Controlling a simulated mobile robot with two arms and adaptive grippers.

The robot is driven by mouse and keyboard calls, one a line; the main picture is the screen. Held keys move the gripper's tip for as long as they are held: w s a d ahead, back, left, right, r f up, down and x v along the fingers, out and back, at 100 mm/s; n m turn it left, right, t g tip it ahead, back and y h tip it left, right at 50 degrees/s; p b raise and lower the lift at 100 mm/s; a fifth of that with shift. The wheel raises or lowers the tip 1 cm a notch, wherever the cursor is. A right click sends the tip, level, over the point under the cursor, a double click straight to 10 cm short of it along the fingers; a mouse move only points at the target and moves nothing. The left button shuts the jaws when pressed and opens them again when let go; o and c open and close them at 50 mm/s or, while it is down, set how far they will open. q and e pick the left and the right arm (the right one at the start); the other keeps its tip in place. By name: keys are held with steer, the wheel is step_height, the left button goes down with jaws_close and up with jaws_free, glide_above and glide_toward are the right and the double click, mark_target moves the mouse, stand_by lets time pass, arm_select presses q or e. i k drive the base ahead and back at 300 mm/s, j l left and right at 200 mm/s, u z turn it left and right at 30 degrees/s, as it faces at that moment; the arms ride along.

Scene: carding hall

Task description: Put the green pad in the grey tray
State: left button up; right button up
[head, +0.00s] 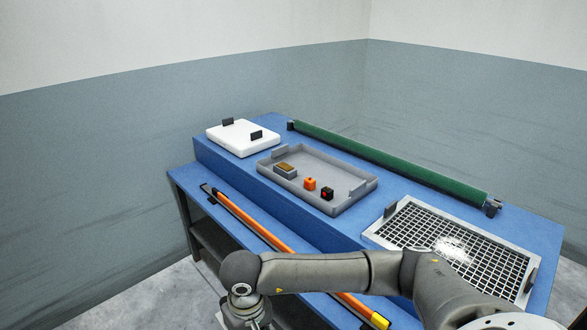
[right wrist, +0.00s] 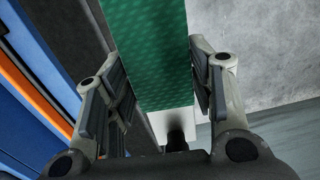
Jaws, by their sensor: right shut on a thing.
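The green pad (right wrist: 148,50), with a dotted face, is between the fingers of my right gripper (right wrist: 160,85) in the right wrist view. The gripper is shut on it. A pale strip shows at the pad's near end. In the head view my right arm crosses the front of the bench and its wrist drops at the bottom edge; gripper and pad are out of sight there. The grey tray (head: 357,197) sits on the raised blue bench top. It holds a grey block with a brown top (head: 285,170), an orange cube (head: 310,184) and a black-and-red cube (head: 327,193). My left gripper is not in view.
A white tray-like slab (head: 240,138) with dark handles stands left of the grey tray. A long green roller (head: 390,161) lies behind. A mesh-covered tray (head: 410,230) is at the right. A long orange bar (head: 250,219) lies on the lower front ledge.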

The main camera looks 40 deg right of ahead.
mark_target(331, 175)
steer(key=i+j+z, duration=0.1)
steer(key=i+z, duration=0.15)
steer(key=i, duration=0.35)
steer(key=i+j+z, duration=0.2)
steer(key=i, duration=0.35)
